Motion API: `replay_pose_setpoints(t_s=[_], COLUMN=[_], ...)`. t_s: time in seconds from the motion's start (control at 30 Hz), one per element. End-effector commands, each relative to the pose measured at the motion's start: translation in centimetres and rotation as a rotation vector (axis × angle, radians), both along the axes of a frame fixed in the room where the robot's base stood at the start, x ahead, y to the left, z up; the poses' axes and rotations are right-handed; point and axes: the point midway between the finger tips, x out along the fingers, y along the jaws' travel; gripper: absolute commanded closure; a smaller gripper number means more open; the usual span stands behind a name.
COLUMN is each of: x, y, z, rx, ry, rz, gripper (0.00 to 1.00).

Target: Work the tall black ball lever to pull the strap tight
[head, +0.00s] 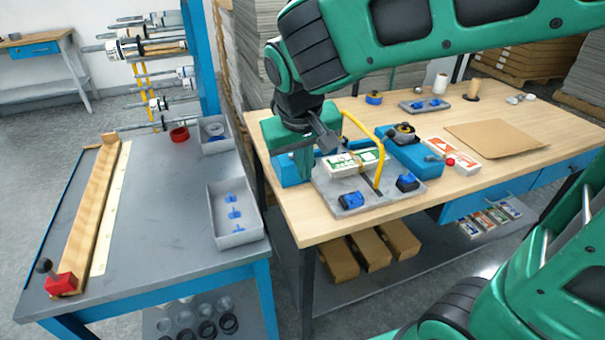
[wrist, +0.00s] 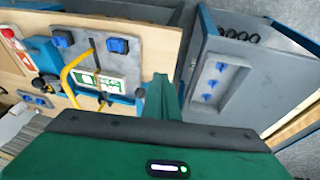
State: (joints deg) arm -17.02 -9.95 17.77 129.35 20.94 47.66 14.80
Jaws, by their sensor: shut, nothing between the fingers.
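On the wooden bench stands a strapping jig with a grey plate (head: 375,199), blue blocks and a yellow arch (head: 365,128). A green-and-white carton (head: 352,163) lies on the plate, with a narrow dark strap (head: 381,166) across it. The carton also shows in the wrist view (wrist: 98,82). A blue unit (head: 418,156) behind it bears a round black part (head: 405,129) and a red ball (head: 450,161). I cannot clearly make out a tall black ball lever there; my arm hides part of the jig. My gripper (head: 322,143) is shut and empty, above the jig's left end.
Grey trays (head: 238,238) line that table's right edge. A brown sheet (head: 497,140) and orange-and-white cartons (head: 452,152) lie right of the jig. A gap separates the tables.

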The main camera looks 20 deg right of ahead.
Motion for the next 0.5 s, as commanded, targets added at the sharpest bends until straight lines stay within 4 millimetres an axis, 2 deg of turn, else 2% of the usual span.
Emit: replay_pose_setpoints(t_s=[0.2,0.5], x=[-1.2,-1.4], y=[0.1,0.2], z=[1.7,1.9], rx=[0.001,0.001], ry=[-0.002,-0.001], rz=[-0.003,-0.003], gripper=[1.00,1.00])
